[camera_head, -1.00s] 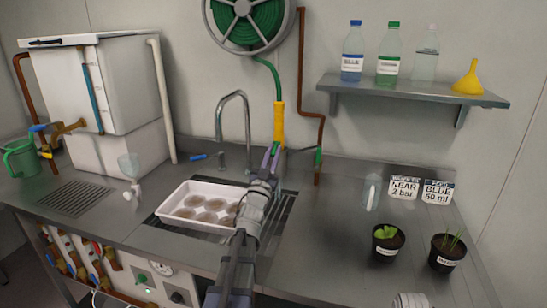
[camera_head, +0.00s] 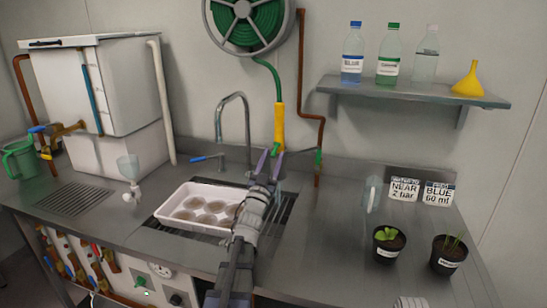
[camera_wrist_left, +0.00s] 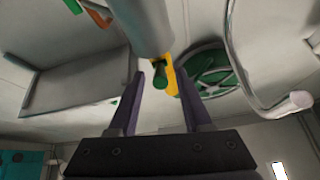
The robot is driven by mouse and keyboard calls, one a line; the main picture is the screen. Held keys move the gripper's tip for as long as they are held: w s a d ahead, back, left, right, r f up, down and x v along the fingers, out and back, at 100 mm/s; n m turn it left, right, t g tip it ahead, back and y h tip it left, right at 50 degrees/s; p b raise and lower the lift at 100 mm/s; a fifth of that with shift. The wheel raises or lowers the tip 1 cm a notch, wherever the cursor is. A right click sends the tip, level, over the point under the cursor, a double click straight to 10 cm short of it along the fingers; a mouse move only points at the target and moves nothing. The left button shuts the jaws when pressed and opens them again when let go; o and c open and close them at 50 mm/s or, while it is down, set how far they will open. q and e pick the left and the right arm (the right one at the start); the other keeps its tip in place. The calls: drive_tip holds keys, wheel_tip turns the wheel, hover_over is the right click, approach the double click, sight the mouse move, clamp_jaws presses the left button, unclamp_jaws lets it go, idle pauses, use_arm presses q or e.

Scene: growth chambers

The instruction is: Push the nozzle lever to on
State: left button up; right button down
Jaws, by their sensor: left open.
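The yellow nozzle (camera_head: 279,124) hangs upright against the back wall at the end of a green hose. In the left wrist view the yellow nozzle (camera_wrist_left: 171,76) shows between my finger tips, with a green part beside it and a thick grey cylinder in front. My left gripper (camera_head: 270,160) is open, its two purple fingers pointing up just below the nozzle in the head view. In the wrist view the left gripper (camera_wrist_left: 160,80) has nothing clasped between its fingers. I cannot tell the lever's position or whether a finger touches it. My right gripper is not in view.
The hose reel (camera_head: 249,22) is on the wall above. A faucet (camera_head: 220,115) and a white tray of round pots (camera_head: 167,209) stand left of my arm. A copper pipe (camera_head: 319,120) runs close on the right. A shelf (camera_head: 400,92) holds bottles and a funnel.

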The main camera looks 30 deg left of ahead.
use_arm(q)
drive_tip(key=b+v, duration=0.2)
drive_tip(key=v, duration=0.4)
drive_tip(key=shift+b, duration=0.35)
drive_tip(key=shift+s, duration=0.1)
